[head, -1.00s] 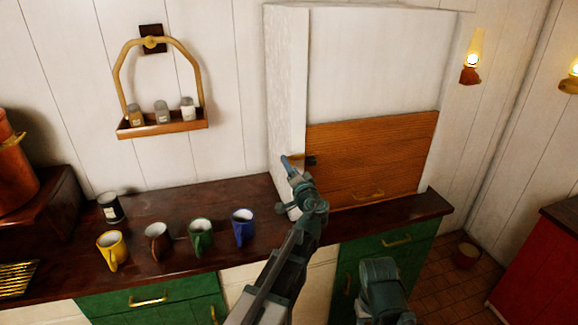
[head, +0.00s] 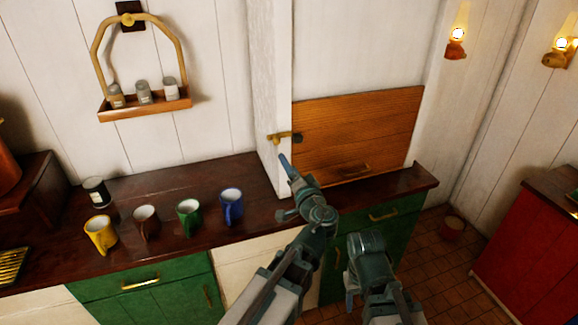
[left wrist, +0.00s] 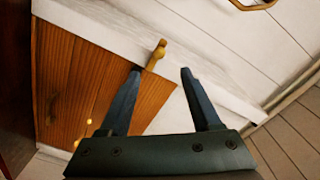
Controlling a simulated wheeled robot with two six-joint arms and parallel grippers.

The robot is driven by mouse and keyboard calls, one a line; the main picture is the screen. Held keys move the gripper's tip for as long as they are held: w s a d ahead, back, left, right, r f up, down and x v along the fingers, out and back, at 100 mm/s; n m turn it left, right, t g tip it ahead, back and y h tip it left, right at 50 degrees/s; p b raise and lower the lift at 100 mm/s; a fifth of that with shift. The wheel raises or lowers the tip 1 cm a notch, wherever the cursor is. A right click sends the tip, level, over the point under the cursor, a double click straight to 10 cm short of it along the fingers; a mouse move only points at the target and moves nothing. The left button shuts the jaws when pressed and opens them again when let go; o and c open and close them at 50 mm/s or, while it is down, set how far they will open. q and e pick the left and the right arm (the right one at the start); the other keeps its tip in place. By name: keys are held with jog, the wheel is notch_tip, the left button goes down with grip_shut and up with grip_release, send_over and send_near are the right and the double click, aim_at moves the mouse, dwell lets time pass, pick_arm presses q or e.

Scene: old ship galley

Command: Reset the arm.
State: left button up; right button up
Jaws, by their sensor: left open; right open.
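My left gripper (head: 287,172) is open and empty, in front of the white cabinet post, a little below a brass latch handle (head: 283,138). In the left wrist view its two fingers (left wrist: 162,82) are spread, with the brass handle (left wrist: 156,56) beyond them near the left fingertip; the head view shows a gap between them. My right gripper (head: 352,298) is low in front of the green cupboard, pointing down and partly hidden by its own arm; nothing shows in it.
A wooden panel (head: 355,130) closes the cabinet opening beside the latch. Yellow (head: 100,236), brown (head: 145,222), green (head: 189,216) and blue (head: 231,207) mugs stand on the dark counter (head: 160,185), left of my left arm. A rack (head: 145,107) with jars hangs above.

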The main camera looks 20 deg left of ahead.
pick_arm(q)
jog(key=s+f+n+g+h, duration=0.25)
jog(key=s+f+g, duration=0.6)
jog(key=f, duration=0.45)
jog(key=s+d+f+m+g+h, duration=0.2)
jog(key=s+d+f+g+h, duration=0.4)
jog(key=s+d+f, duration=0.3)
jog(key=s+d, duration=0.3)
jog(key=s, duration=0.2)
jog(key=shift+s+g, duration=0.2)
jog(key=shift+g, duration=0.15)
